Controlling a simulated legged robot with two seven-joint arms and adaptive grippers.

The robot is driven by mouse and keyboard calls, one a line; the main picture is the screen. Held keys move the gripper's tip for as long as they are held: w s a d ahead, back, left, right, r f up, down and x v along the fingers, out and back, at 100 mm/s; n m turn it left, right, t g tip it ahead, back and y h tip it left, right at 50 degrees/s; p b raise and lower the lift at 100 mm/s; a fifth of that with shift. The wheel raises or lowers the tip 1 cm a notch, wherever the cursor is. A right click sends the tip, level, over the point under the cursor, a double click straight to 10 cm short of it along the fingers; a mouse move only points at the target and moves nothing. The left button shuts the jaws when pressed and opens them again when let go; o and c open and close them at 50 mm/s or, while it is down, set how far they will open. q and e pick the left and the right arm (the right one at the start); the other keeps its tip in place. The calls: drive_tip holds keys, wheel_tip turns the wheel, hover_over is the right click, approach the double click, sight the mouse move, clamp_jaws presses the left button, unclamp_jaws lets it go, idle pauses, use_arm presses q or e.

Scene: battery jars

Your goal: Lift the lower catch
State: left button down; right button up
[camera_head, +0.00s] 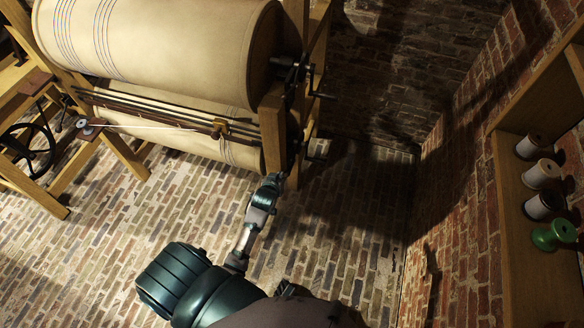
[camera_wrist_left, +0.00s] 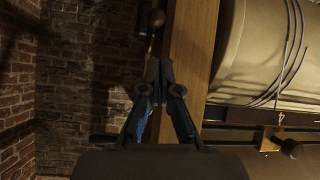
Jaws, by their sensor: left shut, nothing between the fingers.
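A large wooden frame carries two cloth-wrapped rollers, the upper roller (camera_head: 150,38) and the lower roller (camera_head: 240,153). Dark metal pieces stick out from the right side of its end post: an upper one (camera_head: 322,96) and a lower one (camera_head: 317,159), which looks like the lower catch. My left gripper (camera_head: 276,180) is at the foot of the post, close to the lower piece. In the left wrist view its fingers (camera_wrist_left: 159,72) are shut and empty, beside the wooden post (camera_wrist_left: 195,60). A dark round knob (camera_wrist_left: 155,18) shows just beyond the fingertips. Contact cannot be told.
A wooden shelf (camera_head: 515,240) with several spools, one of them a green spool (camera_head: 553,235), stands at the right by the brick wall (camera_head: 465,190). A wheel (camera_head: 28,150) is at the far left. The brick floor (camera_head: 340,250) right of my arm is clear.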

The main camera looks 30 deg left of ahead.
sight(288, 171)
use_arm(q)
drive_tip(key=x, duration=0.3)
drive_tip(key=b+x, duration=0.1)
drive_tip(key=x, duration=0.1)
drive_tip(key=b+x, duration=0.1)
drive_tip(key=x, duration=0.2)
drive_tip(key=shift+w+d+f, duration=0.2)
drive_tip(key=shift+w+f, duration=0.1)
drive_tip(key=shift+w, duration=0.05)
drive_tip(key=shift+w+a+f, duration=0.3)
drive_tip(key=shift+w+f, duration=0.05)
drive_tip(key=shift+w, duration=0.05)
drive_tip(key=shift+d+r+b, duration=0.1)
drive_tip(key=shift+d+b, duration=0.2)
drive_tip(key=shift+d, duration=0.05)
use_arm(e)
drive_tip(key=w+r, duration=0.4)
drive_tip(key=shift+w+r, duration=0.3)
drive_tip(key=shift+r, duration=0.05)
